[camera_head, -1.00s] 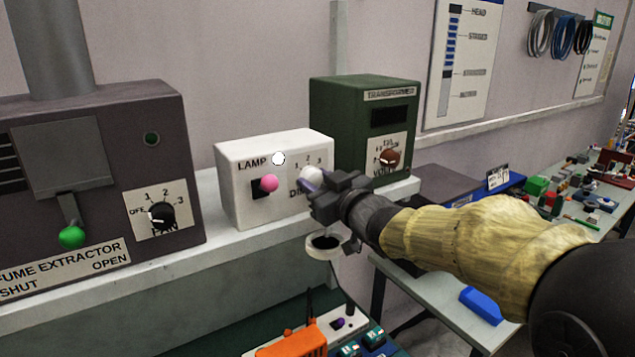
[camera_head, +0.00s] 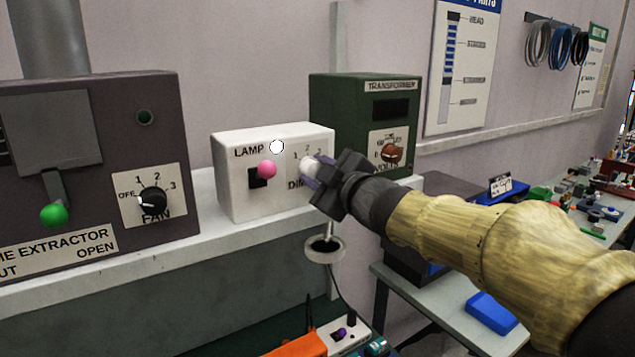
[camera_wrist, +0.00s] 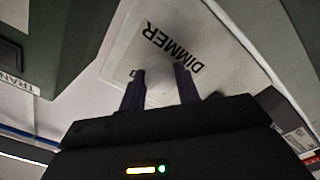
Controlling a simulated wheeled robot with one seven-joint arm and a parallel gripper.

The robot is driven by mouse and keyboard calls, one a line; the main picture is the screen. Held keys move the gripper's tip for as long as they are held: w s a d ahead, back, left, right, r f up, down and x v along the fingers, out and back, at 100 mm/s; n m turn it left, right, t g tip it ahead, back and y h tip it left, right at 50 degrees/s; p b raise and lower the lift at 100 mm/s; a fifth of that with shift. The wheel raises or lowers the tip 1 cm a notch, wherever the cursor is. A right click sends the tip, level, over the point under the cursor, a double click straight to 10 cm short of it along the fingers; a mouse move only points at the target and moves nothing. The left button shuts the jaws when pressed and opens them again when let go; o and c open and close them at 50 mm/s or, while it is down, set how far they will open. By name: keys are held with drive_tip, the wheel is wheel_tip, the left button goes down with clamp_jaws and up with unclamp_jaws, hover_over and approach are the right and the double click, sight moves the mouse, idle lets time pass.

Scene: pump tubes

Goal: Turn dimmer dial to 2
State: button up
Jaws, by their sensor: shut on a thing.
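The white dimmer dial (camera_head: 309,168) sits on the front of the white lamp box (camera_head: 235,200), under the numbers 1, 2 and 3. My gripper (camera_head: 316,178) is shut on the dial from the right, with its fingers on either side of the knob. In the wrist view the two dark fingers flank the pale dial (camera_wrist: 160,93), below the upside-down DIMMER label (camera_wrist: 172,48). The dial's pointer is hidden, so I cannot tell its setting.
A pink-tipped lamp switch (camera_head: 266,170) is left of the dial. The green transformer (camera_head: 345,110) stands close behind on the right. The fume extractor (camera_head: 80,150) is at the left. A ring holder (camera_head: 325,249) hangs below the shelf edge.

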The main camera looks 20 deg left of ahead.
drive_tip(key=shift+f+n+b, duration=0.1)
drive_tip(key=shift+n+b, duration=0.2)
drive_tip(key=shift+n, duration=0.4)
drive_tip(key=o, duration=1)
drive_tip(key=b+v, duration=0.2)
drive_tip(key=v, duration=1.5)
drive_tip(key=shift+s+d+b, duration=0.1)
drive_tip(key=shift+d+b, duration=0.15)
drive_tip(key=shift+b, duration=0.1)
